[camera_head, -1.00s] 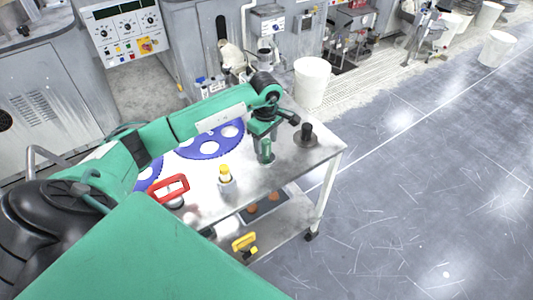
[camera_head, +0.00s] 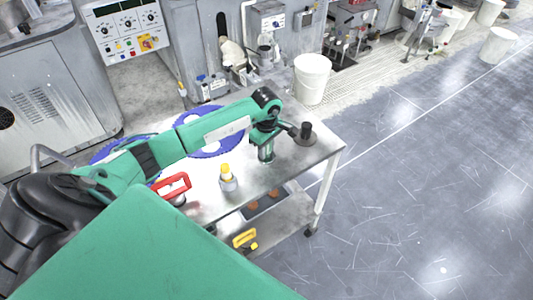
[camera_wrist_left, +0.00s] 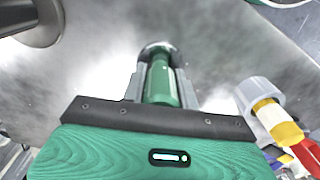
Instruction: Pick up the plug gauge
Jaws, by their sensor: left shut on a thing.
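The plug gauge (camera_head: 266,153) is a green cylinder, upright at the right part of the metal table (camera_head: 290,168). In the left wrist view the plug gauge (camera_wrist_left: 160,82) has a shiny metal end beyond its green grip. My left gripper (camera_head: 266,141) is above it in the head view, pointing down. In the left wrist view the jaws of my left gripper (camera_wrist_left: 162,88) are shut on the green grip, one on each side. I cannot tell whether the gauge's lower end touches the table. My right gripper is not in view.
A dark knobbed piece on a round base (camera_head: 306,134) stands close to the right of the gauge. A white bottle with a yellow top (camera_head: 227,179) and a red-handled item (camera_head: 172,187) stand to the left. Blue toothed discs (camera_head: 222,143) lie behind. A white bin (camera_head: 312,79) stands beyond the table.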

